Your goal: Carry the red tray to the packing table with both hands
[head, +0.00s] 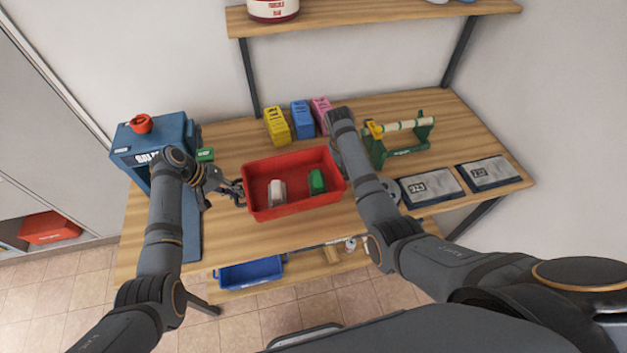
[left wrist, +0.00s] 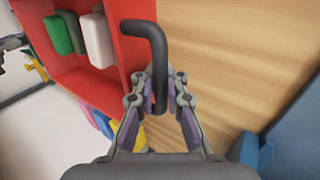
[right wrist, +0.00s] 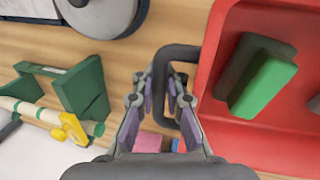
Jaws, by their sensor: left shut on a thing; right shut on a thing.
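The red tray (head: 262,213) is at the middle of the wooden table (head: 225,240); I cannot tell whether it rests on the top or hangs just above. It looks about level. A white item (head: 276,193) and a green item (head: 317,182) lie in it. My left gripper (head: 236,191) is shut on the black handle (left wrist: 150,32) at the tray's left end. My right gripper (right wrist: 163,88) is shut on the black handle (right wrist: 189,125) at the other end; in the head view my right arm hides that grip.
Yellow (head: 277,126), blue (head: 302,119) and pink (head: 320,112) boxes stand behind the tray. A blue machine (head: 180,135) is at left. A green roll holder (head: 401,139) and two grey mailers (head: 431,187) (head: 489,173) are at right. A shelf (head: 380,13) hangs above.

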